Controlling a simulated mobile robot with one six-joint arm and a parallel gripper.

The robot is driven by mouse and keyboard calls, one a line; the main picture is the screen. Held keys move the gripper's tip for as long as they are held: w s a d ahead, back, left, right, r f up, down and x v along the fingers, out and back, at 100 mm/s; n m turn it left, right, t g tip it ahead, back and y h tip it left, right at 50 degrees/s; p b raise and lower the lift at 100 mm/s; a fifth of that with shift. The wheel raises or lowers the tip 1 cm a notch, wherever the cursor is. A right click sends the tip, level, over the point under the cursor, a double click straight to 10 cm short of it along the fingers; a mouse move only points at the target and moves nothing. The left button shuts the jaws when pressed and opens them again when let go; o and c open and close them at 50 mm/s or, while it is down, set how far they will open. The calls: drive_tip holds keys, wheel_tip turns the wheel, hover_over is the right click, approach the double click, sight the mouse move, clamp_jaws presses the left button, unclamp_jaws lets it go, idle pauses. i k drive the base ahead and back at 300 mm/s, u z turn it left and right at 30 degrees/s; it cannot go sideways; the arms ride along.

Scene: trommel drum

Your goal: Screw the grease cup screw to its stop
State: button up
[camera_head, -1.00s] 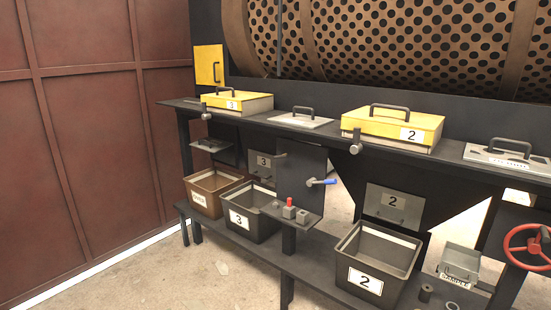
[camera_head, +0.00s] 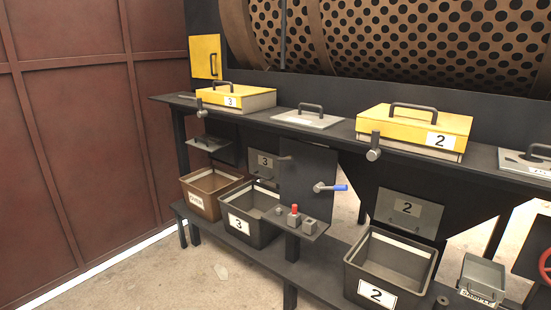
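I cannot make out the grease cup screw for certain. A small shelf (camera_head: 297,229) in the middle of the view carries several small grey blocks. One block (camera_head: 293,219) has a red top (camera_head: 294,208). A short dark cylinder (camera_head: 441,303) stands at the bottom right, cut by the frame edge. I cannot tell whether any of these is the grease cup. My gripper is not in view.
Bins marked 3 (camera_head: 250,233) and 2 (camera_head: 384,297) and a brown bin (camera_head: 199,211) stand on the lower bench. A red handwheel (camera_head: 544,264) is at the right edge. Floor (camera_head: 195,277) at front left is clear.

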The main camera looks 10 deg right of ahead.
sight(288, 157)
drive_tip(key=i, duration=0.45)
drive_tip(key=z, duration=0.05)
drive_tip(key=k, duration=1.35)
drive_tip(key=u, duration=0.15)
drive_tip(key=i, duration=1.3)
drive_tip(key=u, duration=1.1)
drive_tip(key=i, duration=0.5)
drive_tip(key=u, duration=0.1)
